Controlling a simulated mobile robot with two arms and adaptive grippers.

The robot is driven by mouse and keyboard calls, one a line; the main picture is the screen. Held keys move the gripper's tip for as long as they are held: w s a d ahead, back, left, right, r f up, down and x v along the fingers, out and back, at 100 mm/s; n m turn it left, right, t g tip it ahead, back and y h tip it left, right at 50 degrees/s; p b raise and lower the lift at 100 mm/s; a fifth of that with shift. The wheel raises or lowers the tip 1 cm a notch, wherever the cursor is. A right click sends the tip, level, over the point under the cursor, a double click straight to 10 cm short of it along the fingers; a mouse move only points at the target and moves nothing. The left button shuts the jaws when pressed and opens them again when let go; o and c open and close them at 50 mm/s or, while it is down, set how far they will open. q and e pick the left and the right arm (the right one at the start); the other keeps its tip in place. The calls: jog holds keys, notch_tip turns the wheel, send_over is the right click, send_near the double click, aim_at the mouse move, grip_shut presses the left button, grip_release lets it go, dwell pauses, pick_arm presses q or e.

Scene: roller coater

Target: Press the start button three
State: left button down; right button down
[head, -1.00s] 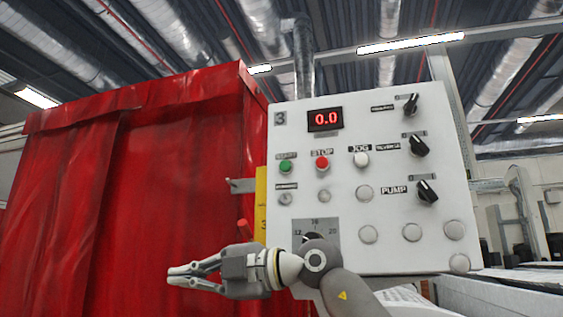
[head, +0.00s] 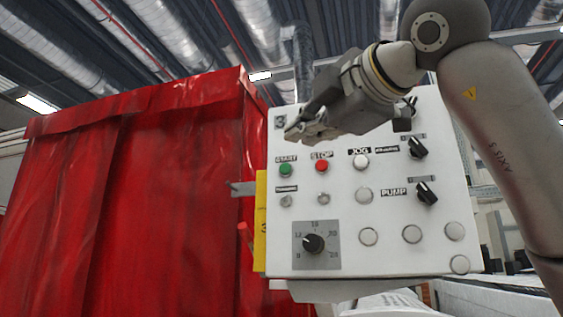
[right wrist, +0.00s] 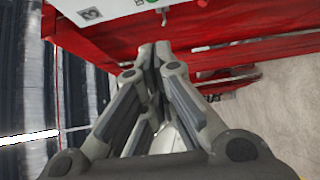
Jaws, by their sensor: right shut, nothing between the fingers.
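The white control panel (head: 385,262) marked 3 stands in the middle of the head view. Its green start button (head: 286,169) is at the left under a START label, beside the red stop button (head: 321,166). My right gripper (head: 292,132) is shut and empty, in front of the upper left of the panel, above the start button and apart from it in the picture. It hides the red number display. In the right wrist view the shut fingertips (right wrist: 155,50) point toward the red curtain, with part of the panel at the top edge. My left gripper is not in view.
A white JOG button (head: 361,161), a black dial (head: 313,243) and a PUMP switch (head: 427,193) are on the same panel. A red curtain (head: 150,200) hangs at the left. A yellow strip (head: 261,222) runs along the panel's left edge.

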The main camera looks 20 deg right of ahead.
jog(key=p, duration=0.7)
send_near(285, 169)
jog(key=w+a, duration=0.5)
jog(key=shift+w+d+r, duration=0.1)
jog(key=shift+w+d, duration=0.55)
jog(key=shift+d, duration=0.1)
jog(key=shift+a, duration=0.15)
